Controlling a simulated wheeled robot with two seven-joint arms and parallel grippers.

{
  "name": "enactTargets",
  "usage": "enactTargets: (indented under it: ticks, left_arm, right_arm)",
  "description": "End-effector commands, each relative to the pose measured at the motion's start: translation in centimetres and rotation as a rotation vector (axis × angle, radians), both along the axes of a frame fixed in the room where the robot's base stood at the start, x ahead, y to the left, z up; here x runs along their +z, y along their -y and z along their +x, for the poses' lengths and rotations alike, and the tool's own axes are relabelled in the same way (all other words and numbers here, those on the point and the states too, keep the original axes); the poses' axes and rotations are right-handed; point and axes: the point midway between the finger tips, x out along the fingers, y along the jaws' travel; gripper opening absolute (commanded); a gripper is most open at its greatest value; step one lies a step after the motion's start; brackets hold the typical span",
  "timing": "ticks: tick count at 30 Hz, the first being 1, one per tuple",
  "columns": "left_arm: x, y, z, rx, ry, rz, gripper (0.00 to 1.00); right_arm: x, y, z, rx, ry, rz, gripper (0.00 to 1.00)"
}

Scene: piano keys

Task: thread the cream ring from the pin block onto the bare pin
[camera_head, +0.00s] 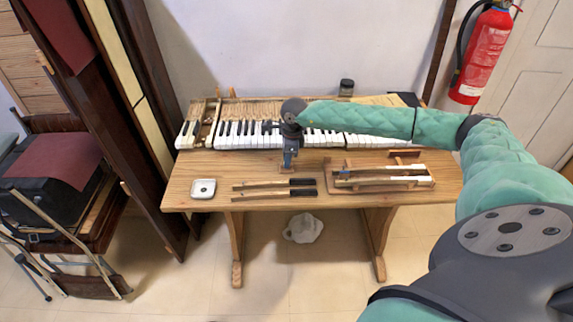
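My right gripper (289,164) points down over the wooden table, in front of the piano keys (238,134). Its arm comes in from the right. The fingers are small and seen edge-on, so I cannot tell whether they are open or shut, or whether they hold anything. A small brown piece (287,173) shows at the fingertips; I cannot tell what it is. The cream ring, the pin block and the bare pin are too small or hidden to make out. A gap in the keys at the left shows a bare wooden frame (209,122). My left gripper is not in view.
A wooden tray (428,181) with loose keys stands at the right. A dark jar (346,87) stands behind the keys. The table's front edge is mostly clear.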

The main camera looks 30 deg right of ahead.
Motion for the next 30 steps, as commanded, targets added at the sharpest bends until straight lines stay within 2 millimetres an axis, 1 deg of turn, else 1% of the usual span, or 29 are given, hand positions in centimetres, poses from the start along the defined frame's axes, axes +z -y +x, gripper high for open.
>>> enactTargets:
  ticks: [8,9,10,11,20,30]
  left_arm:
    - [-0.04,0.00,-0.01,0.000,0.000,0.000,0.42]
    - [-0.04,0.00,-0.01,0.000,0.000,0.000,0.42]
    - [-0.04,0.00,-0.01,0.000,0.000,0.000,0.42]
    - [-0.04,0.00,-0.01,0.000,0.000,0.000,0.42]
    - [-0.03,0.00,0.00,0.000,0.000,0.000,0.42]
    - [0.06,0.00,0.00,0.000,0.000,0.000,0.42]
  right_arm:
    - [-0.05,-0.01,0.00,0.000,0.000,0.000,0.23]
    - [-0.05,0.00,0.00,0.000,0.000,0.000,0.21]
    - [-0.05,-0.01,0.00,0.000,0.000,0.000,0.15]
    - [-0.05,-0.01,0.00,0.000,0.000,0.000,0.12]
    - [0.04,0.00,0.00,0.000,0.000,0.000,0.12]
    - [0.78,0.02,0.00,0.000,0.000,0.000,0.12]
